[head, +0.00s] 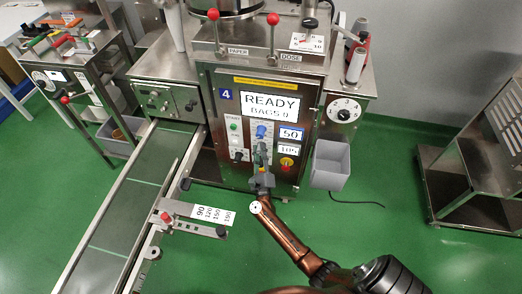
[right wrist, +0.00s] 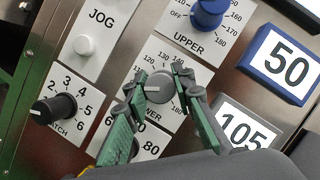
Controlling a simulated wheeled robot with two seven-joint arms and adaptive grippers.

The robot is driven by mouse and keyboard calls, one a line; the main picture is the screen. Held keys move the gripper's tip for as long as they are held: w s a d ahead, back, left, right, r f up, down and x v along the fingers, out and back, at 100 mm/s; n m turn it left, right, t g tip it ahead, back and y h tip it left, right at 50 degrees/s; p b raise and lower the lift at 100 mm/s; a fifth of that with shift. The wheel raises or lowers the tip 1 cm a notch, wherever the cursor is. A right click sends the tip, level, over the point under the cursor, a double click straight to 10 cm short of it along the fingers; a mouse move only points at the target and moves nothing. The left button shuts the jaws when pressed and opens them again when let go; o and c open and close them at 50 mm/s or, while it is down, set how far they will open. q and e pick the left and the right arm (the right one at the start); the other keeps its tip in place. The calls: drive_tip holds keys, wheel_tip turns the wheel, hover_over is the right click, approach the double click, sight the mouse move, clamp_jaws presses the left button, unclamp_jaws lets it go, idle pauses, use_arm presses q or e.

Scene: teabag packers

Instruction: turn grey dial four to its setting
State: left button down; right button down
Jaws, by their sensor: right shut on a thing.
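The grey dial (right wrist: 161,88) sits on a white plate on the steel front of the machine marked with a blue 4 (head: 225,94). In the right wrist view its white mark points left in the picture. My right gripper (right wrist: 158,84) has its green fingers on either side of the dial, shut on it. The fingers cover part of its scale and label. In the head view my right gripper (head: 261,160) hides the grey dial. A grey-framed display (head: 289,148) beside it reads 105. My left gripper is not in view.
The blue UPPER dial (right wrist: 208,12) is just above, near a blue-framed display (right wrist: 283,66) reading 50. A black numbered knob (right wrist: 54,108) and a white JOG button (right wrist: 85,45) are to the left. Another black knob, below, is partly hidden. A grey bin (head: 331,165) hangs at the right.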

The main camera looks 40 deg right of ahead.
idle(0.3)
drive_tip(key=c, duration=1.7)
unclamp_jaws()
drive_tip(key=shift+o, duration=0.2)
drive_tip(key=shift+a, duration=0.1)
drive_tip(key=v, duration=1.2)
drive_tip(key=shift+f, duration=0.1)
